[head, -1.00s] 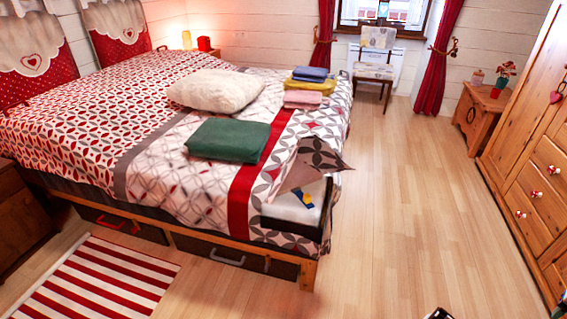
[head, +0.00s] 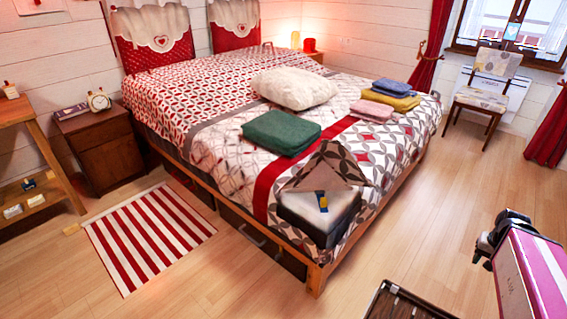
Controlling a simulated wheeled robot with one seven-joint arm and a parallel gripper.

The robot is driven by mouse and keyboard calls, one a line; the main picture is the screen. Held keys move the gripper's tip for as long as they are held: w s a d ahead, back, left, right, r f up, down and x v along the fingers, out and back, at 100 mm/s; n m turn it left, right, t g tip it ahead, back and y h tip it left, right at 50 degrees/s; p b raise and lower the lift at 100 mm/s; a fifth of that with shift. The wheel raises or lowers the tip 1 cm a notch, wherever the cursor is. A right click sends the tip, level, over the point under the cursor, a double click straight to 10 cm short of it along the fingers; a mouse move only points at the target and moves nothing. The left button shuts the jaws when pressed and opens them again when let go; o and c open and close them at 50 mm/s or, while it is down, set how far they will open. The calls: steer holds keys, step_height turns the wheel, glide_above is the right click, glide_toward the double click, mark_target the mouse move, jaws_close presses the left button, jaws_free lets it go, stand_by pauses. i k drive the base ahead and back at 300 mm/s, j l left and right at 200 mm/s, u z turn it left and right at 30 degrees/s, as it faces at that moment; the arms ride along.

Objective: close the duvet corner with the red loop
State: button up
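The duvet corner (head: 333,166) at the near foot end of the bed is folded back in a raised, pointed flap with a grey and brown pattern. It exposes a white inner layer (head: 335,208) with a dark side and a small blue and yellow tag (head: 322,200). I cannot make out a red loop there. My gripper (head: 481,254) is at the lower right in the head view, well to the right of the bed and apart from the duvet. Its fingers are small and dark, and I cannot tell whether they are open.
A green folded blanket (head: 281,133), a cream pillow (head: 294,88) and folded cloths (head: 390,95) lie on the bed. A striped rug (head: 150,237) and a nightstand (head: 106,150) are to its left. A chair (head: 487,90) stands by the window.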

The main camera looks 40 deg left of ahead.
mark_target(331, 164)
steer(key=i+l+u, duration=0.1)
steer(key=i+u, duration=0.3)
steer(key=i+l+u, duration=0.2)
steer(key=u, duration=0.2)
steer(key=i+l+u, duration=0.25)
steer(key=u, duration=0.15)
steer(key=i+l+u, duration=0.15)
steer(key=l+u, duration=0.25)
steer(key=i+l+u, duration=0.15)
steer(key=l+u, duration=0.3)
steer(key=j, duration=0.1)
